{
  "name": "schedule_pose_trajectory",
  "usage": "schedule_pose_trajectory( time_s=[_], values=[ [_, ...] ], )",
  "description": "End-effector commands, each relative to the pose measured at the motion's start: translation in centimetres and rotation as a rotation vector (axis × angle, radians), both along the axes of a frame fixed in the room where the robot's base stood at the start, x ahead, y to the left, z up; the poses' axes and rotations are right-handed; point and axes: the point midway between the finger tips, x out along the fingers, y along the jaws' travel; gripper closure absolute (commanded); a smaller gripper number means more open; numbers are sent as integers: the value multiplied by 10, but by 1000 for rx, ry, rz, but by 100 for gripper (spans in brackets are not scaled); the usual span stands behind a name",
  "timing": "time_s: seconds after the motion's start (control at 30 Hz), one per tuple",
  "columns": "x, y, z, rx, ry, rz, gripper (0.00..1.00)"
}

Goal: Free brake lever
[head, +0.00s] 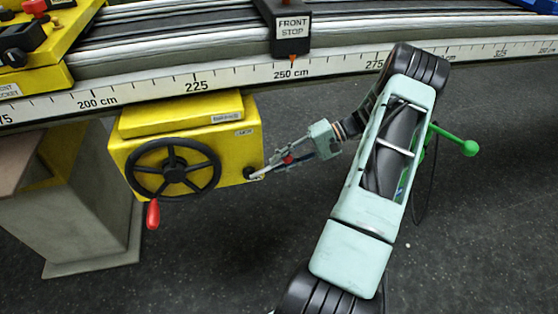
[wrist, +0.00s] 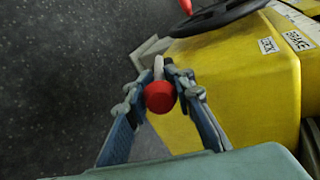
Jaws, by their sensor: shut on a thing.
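The brake lever is a pale rod with a red knob (head: 289,158) at its end. Its base is on the right face of the yellow housing (head: 186,155), and it slants up and to the right from there. My gripper (head: 283,163) comes from the right and is shut on the lever. In the wrist view the red knob (wrist: 159,96) lies between the fingers of my gripper (wrist: 160,78), with the pale rod beyond it. Labels, one reading BRAKE (wrist: 297,40), are on the housing. The fingers hide part of the rod.
A black handwheel (head: 172,168) with a red handle (head: 153,213) is on the housing front. The scaled rail (head: 330,66) with a FRONT STOP block (head: 286,25) runs above. A green-knobbed lever (head: 468,148) shows right of my arm. Dark floor lies clear below.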

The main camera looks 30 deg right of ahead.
Motion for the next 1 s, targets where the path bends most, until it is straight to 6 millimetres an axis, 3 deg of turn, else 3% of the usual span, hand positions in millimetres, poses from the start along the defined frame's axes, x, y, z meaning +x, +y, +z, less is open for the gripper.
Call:
schedule_pose_trajectory(
  time_s=[0.27,0.3,0.47,0.77,1.0],
  values=[
    [-1,0,-2,-1,3,-1,100],
    [-1,0,-3,-1,3,-1,78],
    [-1,0,-2,-2,2,-1,60],
    [0,-1,-1,-2,1,-2,59],
    [-9,-28,11,-5,0,-4,59]
  ],
)
